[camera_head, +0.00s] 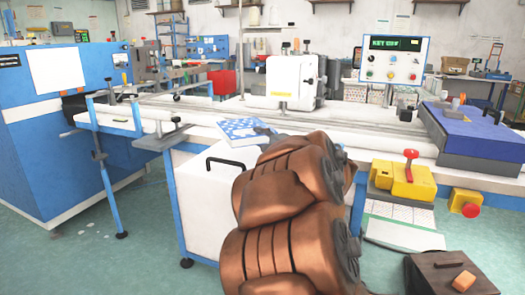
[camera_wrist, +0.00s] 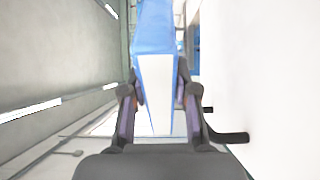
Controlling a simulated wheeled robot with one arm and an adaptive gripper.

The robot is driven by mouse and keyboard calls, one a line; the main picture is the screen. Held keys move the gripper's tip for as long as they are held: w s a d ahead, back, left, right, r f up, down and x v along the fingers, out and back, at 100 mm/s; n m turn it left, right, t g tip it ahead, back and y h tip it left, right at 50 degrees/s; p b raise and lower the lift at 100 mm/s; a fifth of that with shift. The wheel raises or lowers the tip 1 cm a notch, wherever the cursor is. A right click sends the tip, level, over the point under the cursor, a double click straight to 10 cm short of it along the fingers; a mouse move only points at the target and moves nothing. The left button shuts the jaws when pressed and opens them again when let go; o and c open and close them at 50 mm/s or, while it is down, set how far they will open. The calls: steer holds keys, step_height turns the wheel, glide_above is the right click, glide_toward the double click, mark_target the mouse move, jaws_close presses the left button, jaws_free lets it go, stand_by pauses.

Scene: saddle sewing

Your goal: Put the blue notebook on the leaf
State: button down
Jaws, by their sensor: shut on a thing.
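The blue notebook (camera_head: 240,131), with a blue and white patterned cover, is at the front of the long white table in the head view. My gripper is shut on it; in the wrist view its two fingers (camera_wrist: 158,110) stand on either side of the notebook (camera_wrist: 155,38), whose white page edge faces the camera. In the head view my brown arm hides most of the gripper. I cannot tell whether the notebook touches the table. I cannot tell for sure which thing is the leaf; a white side section of the table (camera_head: 112,117) is at the left.
A white cabinet (camera_head: 205,190) with a black handle (camera_wrist: 228,137) stands below the notebook. A white machine (camera_head: 282,80) and a control panel (camera_head: 393,60) stand behind. A blue machine (camera_head: 50,130) is at the left. A yellow box (camera_head: 403,182) with a red lever is at the right.

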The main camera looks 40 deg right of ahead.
steer(key=shift+f+b, duration=0.6)
steer(key=shift+f, duration=1.1)
steer(key=shift+f, duration=0.3)
steer(key=c, duration=0.9)
jaws_free()
steer(key=shift+r, duration=0.25)
steer(key=shift+s, duration=0.25)
steer(key=s, duration=0.3)
steer(key=s+p, duration=0.1)
steer(key=s, duration=0.3)
steer(key=s+p, duration=0.1)
steer(key=s, duration=0.3)
steer(key=shift+s+a, duration=0.25)
steer(key=shift+a, duration=0.15)
